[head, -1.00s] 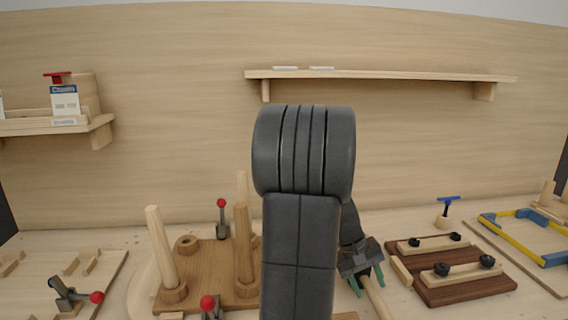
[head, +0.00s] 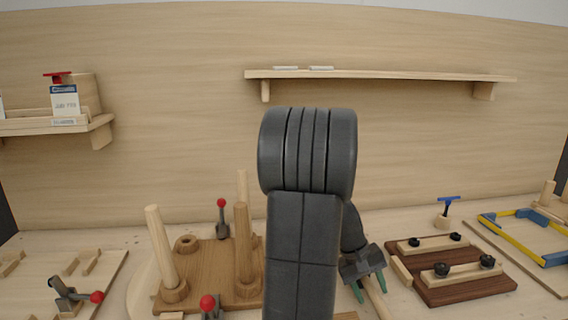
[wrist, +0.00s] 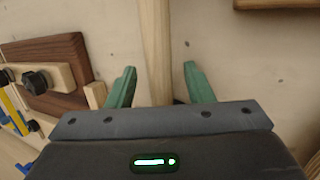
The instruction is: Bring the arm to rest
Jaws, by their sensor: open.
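My gripper (head: 371,289) shows in the head view just right of my dark arm, which fills the middle of the picture. Its two green fingers are spread apart and nothing is held between them. In the wrist view my gripper (wrist: 158,88) is also open. A pale wooden rod (wrist: 155,45) runs beyond the fingers, in line with the gap between them. The rod shows in the head view (head: 379,304) below the fingers, apart from them as far as I can tell.
A brown form board (head: 205,277) with upright posts and red-knobbed clamps stands left of my arm. A dark wooden block with black knobs (head: 465,285) lies to the right. A yellow and blue frame (head: 515,238) is at far right. A shelf (head: 380,76) hangs on the back wall.

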